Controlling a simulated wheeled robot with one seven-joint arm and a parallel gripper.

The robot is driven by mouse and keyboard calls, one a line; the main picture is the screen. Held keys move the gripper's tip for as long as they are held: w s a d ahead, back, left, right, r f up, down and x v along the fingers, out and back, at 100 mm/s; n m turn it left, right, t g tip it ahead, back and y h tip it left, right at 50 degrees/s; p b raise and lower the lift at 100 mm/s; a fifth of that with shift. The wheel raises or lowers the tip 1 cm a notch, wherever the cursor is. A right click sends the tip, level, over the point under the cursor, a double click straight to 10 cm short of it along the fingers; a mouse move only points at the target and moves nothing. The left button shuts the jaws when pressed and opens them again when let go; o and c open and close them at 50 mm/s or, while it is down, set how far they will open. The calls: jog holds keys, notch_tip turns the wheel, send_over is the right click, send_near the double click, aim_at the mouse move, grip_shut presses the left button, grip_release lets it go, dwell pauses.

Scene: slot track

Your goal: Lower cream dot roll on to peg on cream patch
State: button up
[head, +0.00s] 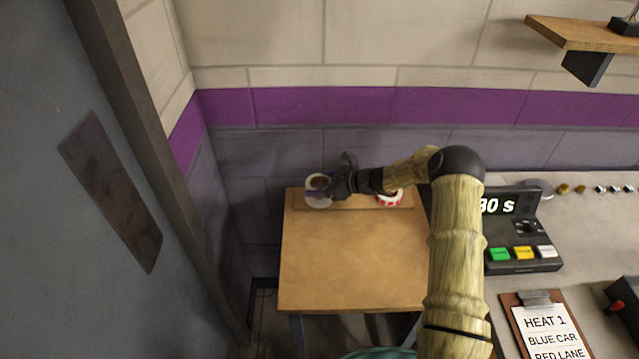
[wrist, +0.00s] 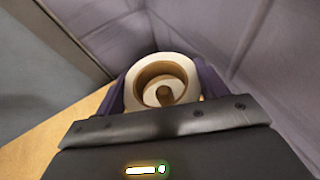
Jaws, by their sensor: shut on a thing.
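The cream roll (head: 319,181) is at the left end of a wooden board on the small table, held by my gripper (head: 338,184). In the wrist view the roll (wrist: 184,68) sits between the two purple fingers, its hole facing the camera. Through the hole I see part of the cream patch (wrist: 150,96) and the brown peg (wrist: 164,94), roughly centred. The roll looks lined up over the peg; I cannot tell whether it is above or around it. No dots show on the roll from here.
A red and white roll (head: 391,199) stands at the board's right end, partly behind my arm. The table top (head: 350,260) in front is clear. Walls are close behind and left. A timer box (head: 522,255) and clipboard (head: 548,330) lie to the right.

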jog(key=shift+f+b, duration=1.3)
jog(key=shift+f, duration=0.55)
dwell(0.5)
jog(key=o, duration=1.1)
jog(key=shift+c, duration=0.2)
jog(key=b+v, duration=0.1)
jog(key=v, duration=1.6)
jog(key=shift+s+d, duration=0.15)
